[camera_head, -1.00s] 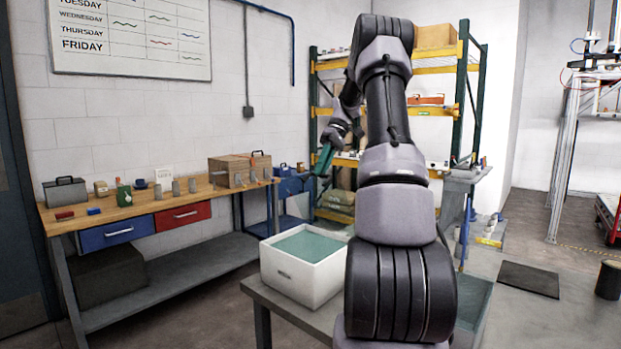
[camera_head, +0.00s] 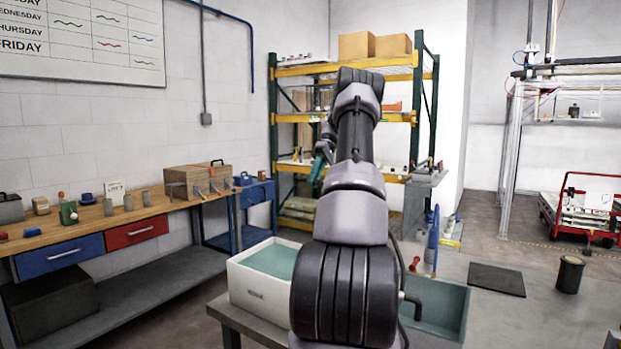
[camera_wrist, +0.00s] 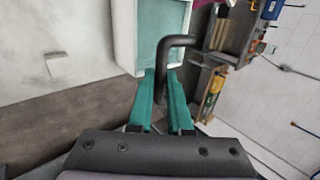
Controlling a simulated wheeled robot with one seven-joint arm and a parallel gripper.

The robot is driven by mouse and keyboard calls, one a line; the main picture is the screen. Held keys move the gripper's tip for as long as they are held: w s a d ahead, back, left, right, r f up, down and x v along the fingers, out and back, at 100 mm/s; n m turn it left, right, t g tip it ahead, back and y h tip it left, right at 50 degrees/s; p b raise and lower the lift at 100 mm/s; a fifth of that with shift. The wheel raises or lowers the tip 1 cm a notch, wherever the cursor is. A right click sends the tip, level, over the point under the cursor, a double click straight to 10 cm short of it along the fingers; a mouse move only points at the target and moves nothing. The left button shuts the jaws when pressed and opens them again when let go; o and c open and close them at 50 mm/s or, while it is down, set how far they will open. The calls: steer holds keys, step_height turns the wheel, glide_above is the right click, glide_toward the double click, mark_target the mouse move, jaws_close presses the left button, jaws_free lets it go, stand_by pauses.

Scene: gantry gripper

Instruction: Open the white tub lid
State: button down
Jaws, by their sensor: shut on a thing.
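The white tub (camera_head: 246,290) stands on the grey table left of my arm. Its top shows a teal surface (camera_head: 274,260); I cannot tell whether that is a lid or the inside. It also shows at the top of the wrist view (camera_wrist: 124,35). My gripper (camera_head: 319,168) is up in the air beyond the tub, small in the head view. In the wrist view its teal fingers (camera_wrist: 160,88) are shut on a dark bent bar (camera_wrist: 164,55). What the bar is attached to is unclear.
The wooden workbench (camera_head: 165,214) is at the left, shelving (camera_head: 422,105) behind.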

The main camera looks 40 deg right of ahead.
steer(key=shift+d+f, duration=0.25)
steer(key=shift+d, duration=0.1)
steer(key=c, duration=1)
jaws_free()
steer(key=shift+w, duration=0.1)
steer(key=shift+o, duration=0.8)
steer(key=shift+w+d+f, duration=0.1)
steer(key=shift+d+f, duration=0.05)
steer(key=shift+d, duration=0.05)
steer(key=shift+a, duration=0.15)
steer(key=shift+a+r, duration=0.15)
steer(key=shift+r, duration=0.1)
